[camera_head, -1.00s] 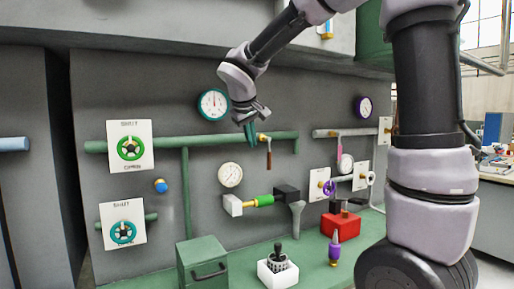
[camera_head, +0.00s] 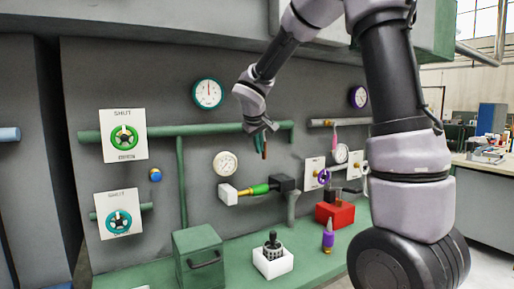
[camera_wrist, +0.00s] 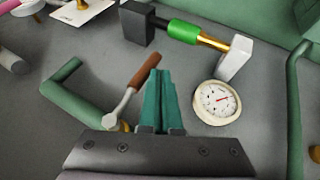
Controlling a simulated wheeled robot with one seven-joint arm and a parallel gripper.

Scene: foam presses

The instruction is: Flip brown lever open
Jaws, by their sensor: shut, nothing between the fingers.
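The brown lever (camera_head: 265,151) hangs down from the right end of the green wall pipe (camera_head: 225,130). In the head view my gripper (camera_head: 259,146) hides its upper part and pivot. In the wrist view the brown handle (camera_wrist: 145,69) runs into a metal shank and a brass pivot at the pipe's end. My gripper (camera_wrist: 154,76) is shut and empty, with its teal fingers pressed together. The fingers lie right beside the handle; I cannot tell whether they touch it.
A white round gauge (camera_wrist: 216,102) is close to the fingers on the other side. Below the lever is a fitting with a green sleeve (camera_head: 260,189) and a dark block (camera_head: 283,183). A green box (camera_head: 199,256) and red box (camera_head: 335,214) stand on the green bench.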

